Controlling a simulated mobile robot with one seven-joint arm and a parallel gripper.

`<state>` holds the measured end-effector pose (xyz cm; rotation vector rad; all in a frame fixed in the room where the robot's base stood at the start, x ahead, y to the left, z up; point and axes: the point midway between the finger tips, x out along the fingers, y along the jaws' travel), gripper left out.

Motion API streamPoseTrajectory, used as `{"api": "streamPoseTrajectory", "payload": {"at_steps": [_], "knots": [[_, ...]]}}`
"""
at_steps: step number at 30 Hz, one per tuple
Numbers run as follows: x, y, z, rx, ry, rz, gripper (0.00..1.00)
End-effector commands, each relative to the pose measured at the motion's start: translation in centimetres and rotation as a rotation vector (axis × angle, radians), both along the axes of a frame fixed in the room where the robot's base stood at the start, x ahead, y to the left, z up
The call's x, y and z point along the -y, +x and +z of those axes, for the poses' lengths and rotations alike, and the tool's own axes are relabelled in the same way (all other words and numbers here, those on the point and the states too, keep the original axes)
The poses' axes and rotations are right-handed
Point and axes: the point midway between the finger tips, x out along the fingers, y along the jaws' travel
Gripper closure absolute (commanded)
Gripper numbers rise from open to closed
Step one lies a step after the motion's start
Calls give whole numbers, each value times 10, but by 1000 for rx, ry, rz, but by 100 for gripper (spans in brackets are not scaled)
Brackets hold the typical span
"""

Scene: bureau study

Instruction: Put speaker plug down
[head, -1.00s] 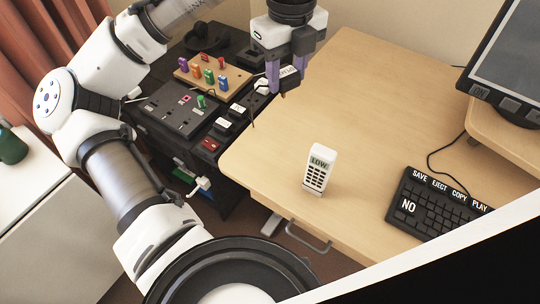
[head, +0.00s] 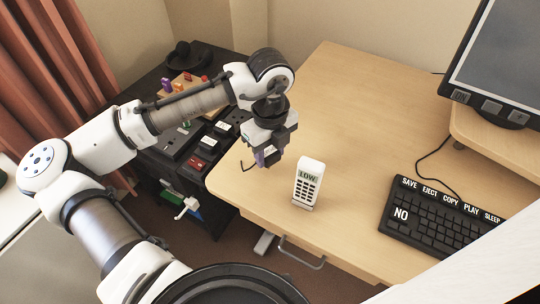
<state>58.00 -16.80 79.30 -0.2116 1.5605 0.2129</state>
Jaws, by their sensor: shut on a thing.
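My gripper (head: 267,158), with purple fingers, hangs over the front left part of the wooden desk (head: 350,100). It is shut on the speaker plug (head: 270,153), a small dark piece mostly hidden between the fingers. A thin black cord (head: 246,167) curves out to the left below it. The plug appears close above the desktop; I cannot tell whether it touches.
A white handset marked LOW (head: 309,184) stands upright just right of the gripper. A black keyboard (head: 440,222) and a monitor (head: 500,60) are to the right. A dark unit with switches (head: 200,150) adjoins the desk's left. The desk's middle is clear.

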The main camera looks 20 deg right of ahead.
Motion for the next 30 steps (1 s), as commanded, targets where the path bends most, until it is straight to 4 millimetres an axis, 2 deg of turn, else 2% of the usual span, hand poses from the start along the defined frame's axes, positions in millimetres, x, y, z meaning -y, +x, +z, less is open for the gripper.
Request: {"api": "streamPoseTrajectory", "payload": {"at_steps": [1, 4, 15, 16, 20, 30], "knots": [[0, 0, -9, -1, 1, 0, 79], [0, 0, -19, -1, 0, 0, 79], [0, 0, -24, 0, -1, 0, 79], [0, 0, -23, 1, 0, 0, 55], [0, 0, -22, 0, 0, 0, 38], [0, 0, -19, 1, 0, 0, 37]]}}
